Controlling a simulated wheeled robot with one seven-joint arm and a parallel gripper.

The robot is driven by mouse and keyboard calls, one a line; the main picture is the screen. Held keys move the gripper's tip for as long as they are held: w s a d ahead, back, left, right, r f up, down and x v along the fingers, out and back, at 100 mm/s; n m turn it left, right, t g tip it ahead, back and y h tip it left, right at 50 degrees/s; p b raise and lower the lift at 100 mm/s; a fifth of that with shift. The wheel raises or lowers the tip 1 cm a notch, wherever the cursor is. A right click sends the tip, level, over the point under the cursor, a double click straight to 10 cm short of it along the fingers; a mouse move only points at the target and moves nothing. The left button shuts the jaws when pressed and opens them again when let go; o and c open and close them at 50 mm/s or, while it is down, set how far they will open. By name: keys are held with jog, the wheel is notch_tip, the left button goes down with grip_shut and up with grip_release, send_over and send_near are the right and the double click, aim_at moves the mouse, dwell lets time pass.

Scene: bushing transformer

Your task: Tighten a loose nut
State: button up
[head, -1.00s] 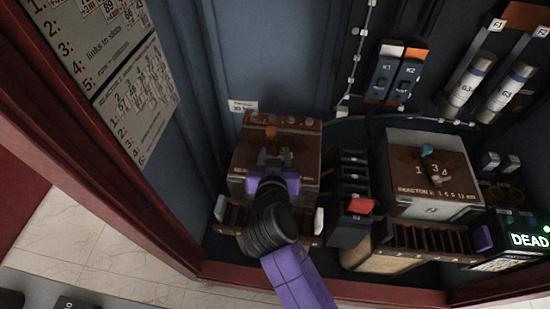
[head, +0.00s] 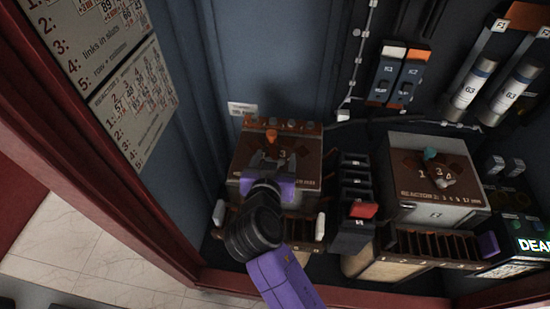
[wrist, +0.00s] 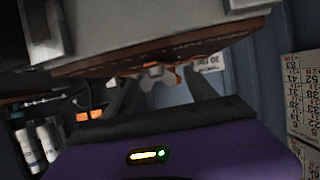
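My gripper (head: 268,157) is over the top of the left brown-topped box (head: 240,186), just in front of an orange post (head: 271,136). Its two fingers are apart in the wrist view (wrist: 162,88), with a gap between them. A small grey and orange fitting (wrist: 155,72) shows beyond the fingers, at the box's edge in that picture. I cannot tell whether the fingers touch anything. The right box (head: 435,211) has a teal-topped post (head: 430,154) and a small pale piece (head: 445,180) on its top. No nut can be made out for certain.
A slotted rack (head: 290,228) stands in front of the left box. A dark stack with a red handle (head: 363,211) stands between the boxes. The red cabinet frame (head: 150,215) borders the left. A lit display (head: 533,245) is at right.

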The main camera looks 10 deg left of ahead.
jog(key=v, duration=0.7)
jog(key=shift+s, duration=0.4)
jog(key=shift+r, duration=0.15)
